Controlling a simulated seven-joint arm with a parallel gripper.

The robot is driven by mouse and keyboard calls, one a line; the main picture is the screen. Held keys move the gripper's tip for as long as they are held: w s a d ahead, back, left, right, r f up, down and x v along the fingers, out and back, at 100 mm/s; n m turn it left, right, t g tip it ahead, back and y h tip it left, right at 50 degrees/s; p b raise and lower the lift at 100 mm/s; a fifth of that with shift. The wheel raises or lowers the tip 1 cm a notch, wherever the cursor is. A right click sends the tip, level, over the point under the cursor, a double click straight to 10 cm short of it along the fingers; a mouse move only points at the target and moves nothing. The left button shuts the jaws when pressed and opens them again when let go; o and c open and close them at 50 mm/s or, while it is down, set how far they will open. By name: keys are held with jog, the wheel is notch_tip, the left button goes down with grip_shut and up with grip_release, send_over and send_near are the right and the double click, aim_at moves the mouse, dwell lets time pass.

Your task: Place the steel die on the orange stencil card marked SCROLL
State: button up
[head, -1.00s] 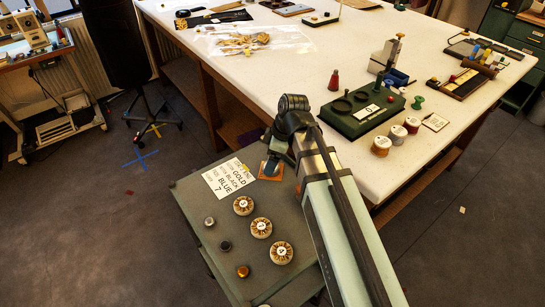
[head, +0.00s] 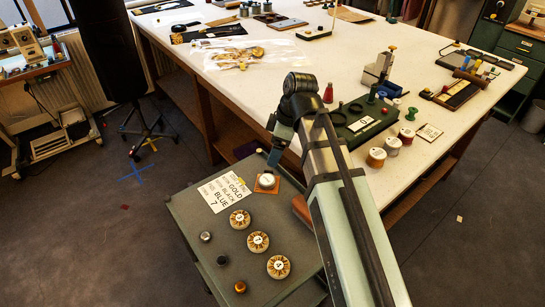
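The orange card (head: 258,189) lies at the far right part of the small grey-green table; its marking cannot be read. A pale, silvery round piece (head: 267,180) shows over the card and seems to rest on it; I cannot be sure it is the steel die. My gripper (head: 272,160) points down just above and behind this piece, seemingly apart from it. Its fingers are too small to tell open from shut. A small grey metallic cylinder (head: 205,237) stands near the left edge of the same table.
A dark cylinder (head: 222,261) and an amber one (head: 240,287) stand near the grey one. Several wooden discs (head: 258,242) sit in a row right of them. A printed sheet (head: 224,192) lies left of the card. The big white table (head: 240,90) stands behind.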

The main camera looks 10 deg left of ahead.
jog(key=shift+v, duration=1.6)
